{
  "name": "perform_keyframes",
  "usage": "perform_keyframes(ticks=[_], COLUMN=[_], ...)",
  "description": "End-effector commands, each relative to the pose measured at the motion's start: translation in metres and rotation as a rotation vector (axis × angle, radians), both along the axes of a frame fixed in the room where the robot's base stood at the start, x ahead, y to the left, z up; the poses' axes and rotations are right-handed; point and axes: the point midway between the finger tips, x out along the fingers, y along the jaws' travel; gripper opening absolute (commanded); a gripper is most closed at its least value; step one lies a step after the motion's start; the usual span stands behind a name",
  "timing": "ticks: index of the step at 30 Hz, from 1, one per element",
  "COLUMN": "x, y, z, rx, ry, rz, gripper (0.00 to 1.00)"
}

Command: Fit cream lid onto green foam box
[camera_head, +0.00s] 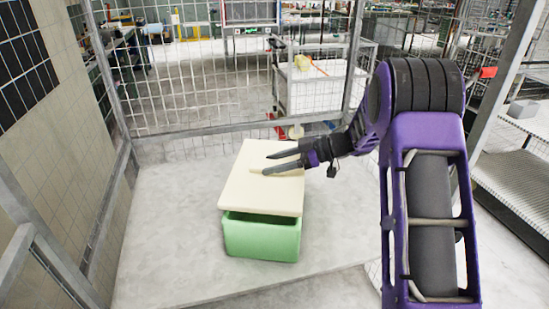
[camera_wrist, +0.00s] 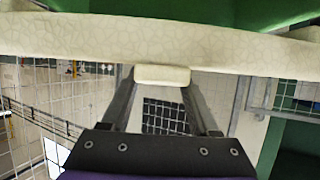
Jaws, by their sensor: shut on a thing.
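The cream lid (camera_head: 254,194) is a flat, thick slab above the green foam box (camera_head: 262,238) in the head view. A dark gap shows between the lid's front edge and the box, so the lid is not flush there. The lid hides most of the box's opening and its back. My gripper (camera_head: 267,164) reaches in from the right over the lid, shut on its raised cream grip. The wrist view shows the grip (camera_wrist: 162,75) between the fingers, with the lid's slab (camera_wrist: 150,40) across the top. Contact between lid and box at the back is hidden.
The box stands on a pale grey platform (camera_head: 165,235) with free room to its left. A wire mesh fence (camera_head: 205,90) closes the back. A tiled wall (camera_head: 60,120) is on the left. A white cart (camera_head: 310,90) stands beyond the fence.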

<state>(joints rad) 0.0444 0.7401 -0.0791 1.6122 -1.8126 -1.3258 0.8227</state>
Motion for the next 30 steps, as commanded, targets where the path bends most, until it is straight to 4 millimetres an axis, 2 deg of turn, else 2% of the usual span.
perform_keyframes(ticks=[12, 28, 29, 30], x=[0.000, 0.000, 0.000, 0.000], y=[0.000, 0.000, 0.000, 0.000], z=[-0.031, -0.039, -0.039, -0.039], rx=[-0.001, 0.000, 0.000, 0.000], ry=[0.001, 0.000, 0.000, 0.000], rz=[0.000, 0.000, 0.000, 0.000], gripper=[0.08, 0.08, 0.67, 0.74])
